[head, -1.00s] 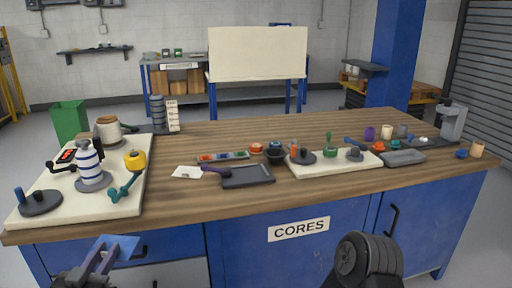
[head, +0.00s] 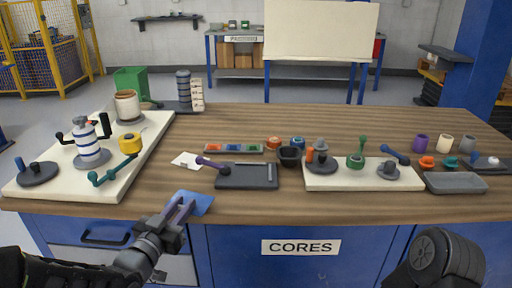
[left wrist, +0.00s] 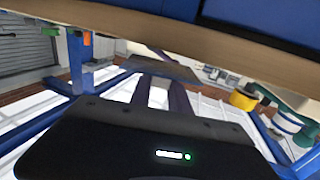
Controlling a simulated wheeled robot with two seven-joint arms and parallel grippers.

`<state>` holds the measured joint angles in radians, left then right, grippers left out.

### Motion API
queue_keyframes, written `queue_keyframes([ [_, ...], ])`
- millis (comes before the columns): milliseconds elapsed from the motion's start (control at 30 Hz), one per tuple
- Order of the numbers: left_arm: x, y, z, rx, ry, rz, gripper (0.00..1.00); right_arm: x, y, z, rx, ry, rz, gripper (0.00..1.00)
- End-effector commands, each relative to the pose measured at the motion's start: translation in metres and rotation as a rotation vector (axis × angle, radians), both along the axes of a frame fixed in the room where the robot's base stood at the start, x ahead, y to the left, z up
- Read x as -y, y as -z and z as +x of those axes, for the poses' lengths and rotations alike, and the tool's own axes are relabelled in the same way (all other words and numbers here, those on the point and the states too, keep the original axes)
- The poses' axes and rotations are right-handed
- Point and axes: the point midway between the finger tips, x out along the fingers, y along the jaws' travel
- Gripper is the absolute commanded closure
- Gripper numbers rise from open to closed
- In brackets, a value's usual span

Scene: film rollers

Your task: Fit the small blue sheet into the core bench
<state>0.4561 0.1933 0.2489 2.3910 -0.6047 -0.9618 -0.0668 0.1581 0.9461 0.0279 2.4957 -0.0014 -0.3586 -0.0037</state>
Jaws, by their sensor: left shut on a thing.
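The small blue sheet (head: 198,203) is a thin flat piece held in my left gripper (head: 181,210). In the head view it shows at the front edge of the wooden bench top, left of centre; whether it touches the edge I cannot tell. In the left wrist view the two dark fingers (left wrist: 161,97) reach towards the sheet (left wrist: 160,68), which looks grey-blue there. The core bench (head: 330,206) has a wooden top, blue front and a CORES label. My right gripper is not in view; only a dark part of my right arm shows.
A cream board (head: 142,140) with a striped crank device (head: 87,148) stands at left. A dark tray (head: 247,178), a white card (head: 186,160) and a second cream board (head: 342,181) with small parts lie further right. A grey tray (head: 455,184) lies at right.

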Motion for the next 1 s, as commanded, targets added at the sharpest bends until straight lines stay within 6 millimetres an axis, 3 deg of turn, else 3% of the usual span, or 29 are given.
queue_keyframes([
  [200, 0.002, -0.006, 0.006, 0.002, -0.006, -0.001, 1.0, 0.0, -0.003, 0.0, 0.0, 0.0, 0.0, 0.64],
  [367, 0.013, -0.029, 0.037, 0.003, -0.046, -0.002, 1.0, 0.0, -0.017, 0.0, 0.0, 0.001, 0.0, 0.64],
  [567, 0.053, -0.062, 0.098, 0.001, -0.145, -0.002, 1.0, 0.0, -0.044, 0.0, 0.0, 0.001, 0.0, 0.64],
  [700, 0.098, -0.076, 0.132, 0.0, -0.214, 0.001, 1.0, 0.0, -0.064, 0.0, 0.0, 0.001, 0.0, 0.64],
  [867, 0.146, -0.081, 0.15, -0.001, -0.271, 0.003, 1.0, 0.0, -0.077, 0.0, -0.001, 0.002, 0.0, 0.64],
  [1000, 0.162, -0.08, 0.154, 0.0, -0.293, 0.002, 1.0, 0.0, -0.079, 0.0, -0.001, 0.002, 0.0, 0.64],
])
